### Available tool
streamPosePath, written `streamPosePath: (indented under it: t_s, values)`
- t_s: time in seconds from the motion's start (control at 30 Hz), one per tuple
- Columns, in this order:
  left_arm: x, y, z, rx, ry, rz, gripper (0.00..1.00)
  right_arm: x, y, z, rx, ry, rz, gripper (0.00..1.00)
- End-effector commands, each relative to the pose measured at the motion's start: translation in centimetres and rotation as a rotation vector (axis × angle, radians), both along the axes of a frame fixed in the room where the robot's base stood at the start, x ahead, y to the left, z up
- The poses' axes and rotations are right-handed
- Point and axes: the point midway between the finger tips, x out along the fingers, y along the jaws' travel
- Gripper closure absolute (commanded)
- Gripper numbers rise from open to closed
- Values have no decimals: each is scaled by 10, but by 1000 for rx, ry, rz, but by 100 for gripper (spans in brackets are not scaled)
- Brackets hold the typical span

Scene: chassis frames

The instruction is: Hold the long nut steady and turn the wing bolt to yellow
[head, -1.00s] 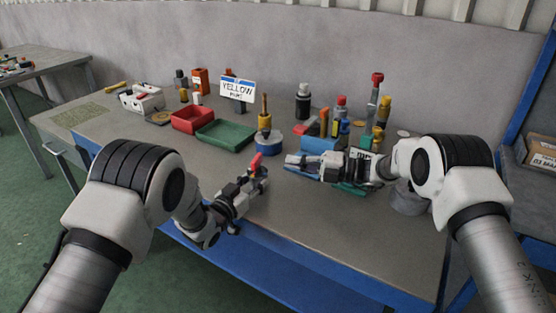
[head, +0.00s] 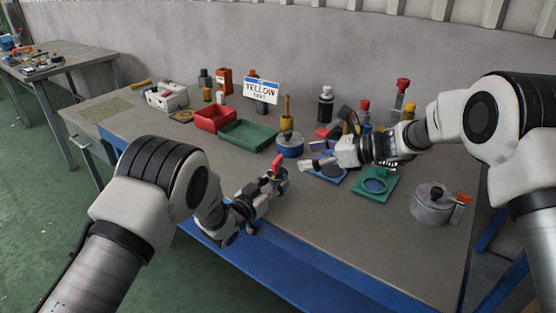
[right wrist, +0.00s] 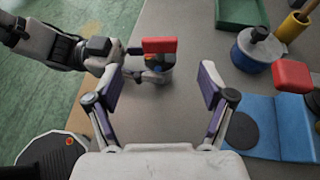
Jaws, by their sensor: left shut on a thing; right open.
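The red wing bolt (head: 277,161) stands upright over the front part of the table. My left gripper (head: 274,184) is shut on the long nut beneath it; the nut is mostly hidden by the fingers in the head view. In the right wrist view the red wing (right wrist: 159,46) shows side-on, with a small coloured band (right wrist: 156,62) below it. My right gripper (head: 316,165) is open and empty, to the right of the wing bolt and apart from it. A sign (head: 261,90) reads YELLOW.
A red bin (head: 214,118) and a green tray (head: 248,135) lie behind. A blue round tin (head: 290,146) stands near my right gripper. A blue mat (right wrist: 270,125), a green mat (head: 375,185) and a grey pot (head: 432,204) lie to the right. The front middle of the table is clear.

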Motion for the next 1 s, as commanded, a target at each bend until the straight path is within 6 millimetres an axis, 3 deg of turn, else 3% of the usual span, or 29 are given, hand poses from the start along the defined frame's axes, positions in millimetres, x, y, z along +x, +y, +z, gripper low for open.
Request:
streamPosePath:
  t_s: [0.33, 0.5, 0.73, 0.77, 0.9, 0.93, 1.0]
  values:
    - [0, 0, 0, -1, -1, 0, 100, 29, 68, -32, 1, 2, 2, 19]
    - [0, 0, 0, 0, 0, 0, 100, 36, 82, -37, 3, 3, -1, 19]
    - [0, 0, 0, 0, 0, 0, 100, 36, 83, -37, 3, 3, -1, 19]
    - [0, 0, 0, 0, 0, 0, 100, 36, 83, -37, 3, 3, -1, 26]
    - [0, 0, 0, 0, 0, 0, 100, 36, 82, -37, 3, 3, -1, 75]
    - [0, 0, 0, 0, 0, -1, 100, 36, 82, -37, 3, 3, -1, 80]
    - [0, 0, 0, 1, -1, -1, 100, 36, 82, -37, 3, 3, -2, 80]
